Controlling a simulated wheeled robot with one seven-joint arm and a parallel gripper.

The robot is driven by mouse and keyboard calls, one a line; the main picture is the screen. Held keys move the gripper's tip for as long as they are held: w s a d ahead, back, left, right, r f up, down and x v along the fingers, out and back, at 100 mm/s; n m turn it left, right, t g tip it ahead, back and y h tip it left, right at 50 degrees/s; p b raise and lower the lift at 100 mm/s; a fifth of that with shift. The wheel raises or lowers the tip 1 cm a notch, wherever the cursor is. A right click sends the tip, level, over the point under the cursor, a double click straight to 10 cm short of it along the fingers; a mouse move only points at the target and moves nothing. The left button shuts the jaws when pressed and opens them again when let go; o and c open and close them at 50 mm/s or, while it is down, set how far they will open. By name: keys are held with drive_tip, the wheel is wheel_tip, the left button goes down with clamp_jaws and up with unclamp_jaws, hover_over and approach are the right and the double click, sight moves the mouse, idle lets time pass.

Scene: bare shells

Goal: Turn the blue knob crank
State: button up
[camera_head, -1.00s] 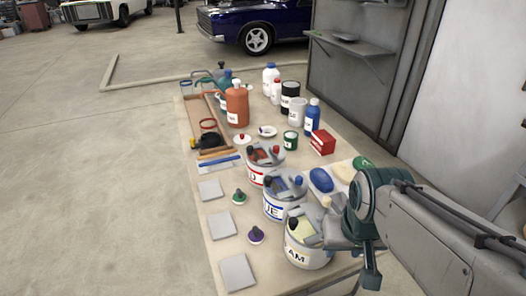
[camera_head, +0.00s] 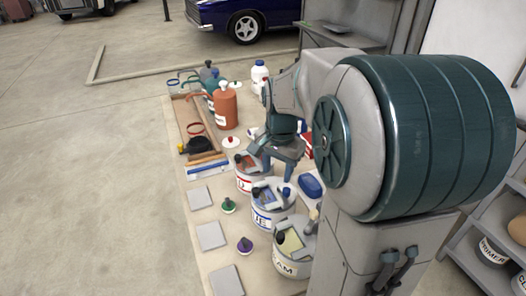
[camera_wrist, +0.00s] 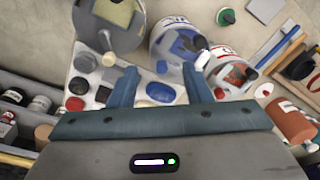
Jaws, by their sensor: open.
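The blue-labelled bucket (camera_head: 268,217) stands between the red-labelled bucket (camera_head: 243,183) and the cream-labelled bucket (camera_head: 284,268) on the table. Its blue knob (camera_head: 287,192) stands up at the right rim. In the wrist view a small blue knob (camera_wrist: 162,67) shows between the fingertips, beside the blue bucket (camera_wrist: 168,52). Whether the fingers touch the knob cannot be told.
A blue oval thing (camera_head: 311,184) lies right of the buckets. Grey square pads (camera_head: 211,236) and green (camera_head: 228,205) and purple (camera_head: 245,246) knobs lie at left. My arm hides the table's right side.

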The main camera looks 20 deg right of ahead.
sight(287, 188)
drive_tip(key=w+d+m+g+p, duration=0.1)
drive_tip(key=w+d+m+p, duration=0.1)
drive_tip(key=w+d+m, duration=0.35)
drive_tip(key=shift+n, duration=0.25)
wheel_tip(287, 188, down, 14)
drive_tip(key=shift+s+d+p, duration=0.15)
drive_tip(key=shift+p, duration=0.7)
clamp_jaws()
